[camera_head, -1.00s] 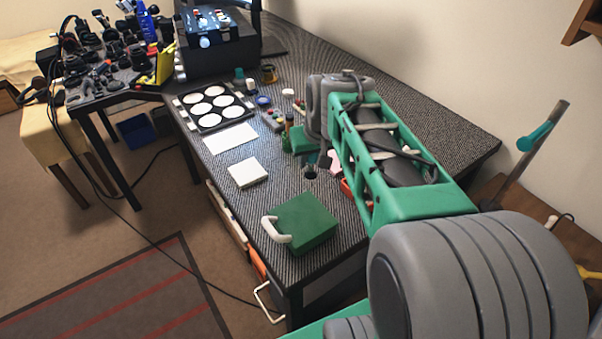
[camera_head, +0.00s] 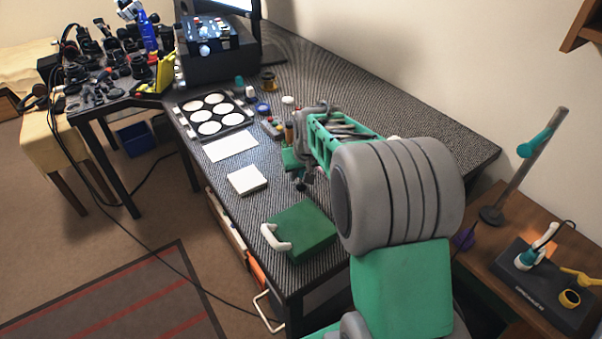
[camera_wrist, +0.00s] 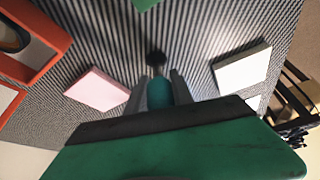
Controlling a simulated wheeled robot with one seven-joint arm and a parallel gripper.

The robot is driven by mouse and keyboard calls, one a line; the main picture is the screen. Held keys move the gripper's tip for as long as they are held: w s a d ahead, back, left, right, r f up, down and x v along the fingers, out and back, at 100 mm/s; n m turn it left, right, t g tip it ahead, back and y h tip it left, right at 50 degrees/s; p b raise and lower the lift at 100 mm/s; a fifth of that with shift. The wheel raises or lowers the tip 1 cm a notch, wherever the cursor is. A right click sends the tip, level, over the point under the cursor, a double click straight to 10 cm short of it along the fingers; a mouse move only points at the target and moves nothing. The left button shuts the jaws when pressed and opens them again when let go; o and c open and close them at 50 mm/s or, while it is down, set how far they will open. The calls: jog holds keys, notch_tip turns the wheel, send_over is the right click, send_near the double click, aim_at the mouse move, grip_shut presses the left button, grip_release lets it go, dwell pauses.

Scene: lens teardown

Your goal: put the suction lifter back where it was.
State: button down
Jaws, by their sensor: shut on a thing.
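The suction lifter, a teal body (camera_wrist: 158,94) with a dark round end (camera_wrist: 155,59), is between the two grey fingers of my gripper (camera_wrist: 161,86) in the wrist view. My gripper is shut on it. The dark end points toward the grey ribbed table top (camera_wrist: 195,45); I cannot tell whether it touches. In the head view my gripper (camera_head: 300,180) is over the table, behind the green case, and my arm hides part of that area.
A green case (camera_head: 305,230) with a white handle is at the table's front corner. A white block (camera_head: 247,180) lies left of my gripper. In the wrist view a pink pad (camera_wrist: 97,91) and a red-edged tray (camera_wrist: 58,35) are at left. The table's right rear is clear.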

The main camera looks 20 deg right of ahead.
jog(key=c, duration=1.1)
grip_release()
jog(key=shift+f, duration=0.1)
jog(key=shift+s+r, duration=0.1)
jog(key=shift+r, duration=0.4)
jog(key=p+v, duration=0.1)
jog(key=v, duration=1)
jog(key=shift+r, duration=0.15)
